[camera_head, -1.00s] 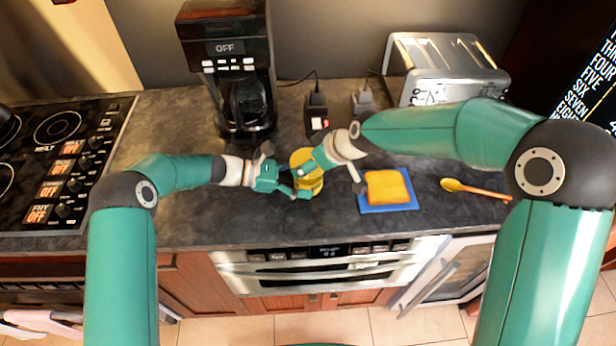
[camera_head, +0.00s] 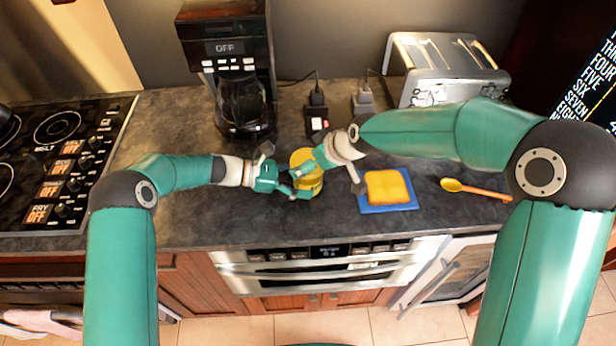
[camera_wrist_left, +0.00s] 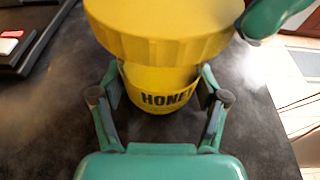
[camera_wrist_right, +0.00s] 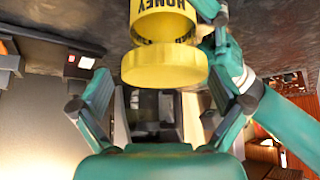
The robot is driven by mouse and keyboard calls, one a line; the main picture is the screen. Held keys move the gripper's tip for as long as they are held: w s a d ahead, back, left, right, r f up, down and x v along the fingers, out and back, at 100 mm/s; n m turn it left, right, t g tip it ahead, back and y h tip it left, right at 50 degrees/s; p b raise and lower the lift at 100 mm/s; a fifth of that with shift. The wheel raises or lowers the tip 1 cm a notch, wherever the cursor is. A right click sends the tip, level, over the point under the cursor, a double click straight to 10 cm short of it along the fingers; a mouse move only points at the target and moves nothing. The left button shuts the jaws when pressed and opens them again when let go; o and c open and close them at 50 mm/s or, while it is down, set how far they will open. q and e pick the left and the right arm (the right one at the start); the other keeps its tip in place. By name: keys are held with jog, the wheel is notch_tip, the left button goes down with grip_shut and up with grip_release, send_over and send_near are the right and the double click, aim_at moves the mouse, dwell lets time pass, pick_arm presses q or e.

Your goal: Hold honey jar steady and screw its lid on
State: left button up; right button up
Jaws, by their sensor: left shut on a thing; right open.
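The yellow honey jar (camera_wrist_left: 160,100), marked HONEY, stands upright on the dark counter. My left gripper (camera_wrist_left: 160,82) is shut on its sides, and its arm comes in from the left in the head view (camera_head: 290,186). The wide yellow lid (camera_wrist_left: 160,35) is over the jar's mouth, with a paler band of jar below its rim. I cannot tell how tightly it sits. The lid also shows in the right wrist view (camera_wrist_right: 165,65). My right gripper (camera_wrist_right: 160,85) is open at the lid, and in the head view its wrist (camera_head: 338,150) partly hides jar and lid.
Bread on a blue board (camera_head: 388,209) lies just right of the jar, with an orange-handled spoon (camera_head: 475,189) beyond. A coffee maker (camera_head: 238,75) and a toaster (camera_head: 445,70) stand behind. The stove (camera_head: 60,150) is at left. Counter front left of the jar is clear.

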jog(key=n+g+y, duration=0.1)
jog(key=n, duration=0.1)
jog(key=n+g, duration=0.1)
jog(key=n, duration=0.1)
jog(key=shift+y, duration=0.4)
jog(key=n+g, duration=0.3)
jog(key=n, duration=0.1)
jog(key=shift+n+y, duration=0.4)
jog(key=shift+s, duration=0.15)
jog(key=c, duration=1.2)
jog(key=shift+s+a+m+t, duration=0.15)
jog(key=shift+m+t, duration=0.55)
jog(key=shift+m, duration=0.5)
jog(key=m+t+h, duration=0.1)
jog(key=m+t, duration=0.1)
jog(key=m, duration=0.1)
jog(key=shift+f+m, duration=0.1)
jog(key=shift+m, duration=0.2)
jog(key=shift+m+t+h, duration=0.6)
jog(key=shift+m+h, duration=0.1)
jog(key=shift+m, duration=0.9)
jog(key=shift+w+d, duration=0.2)
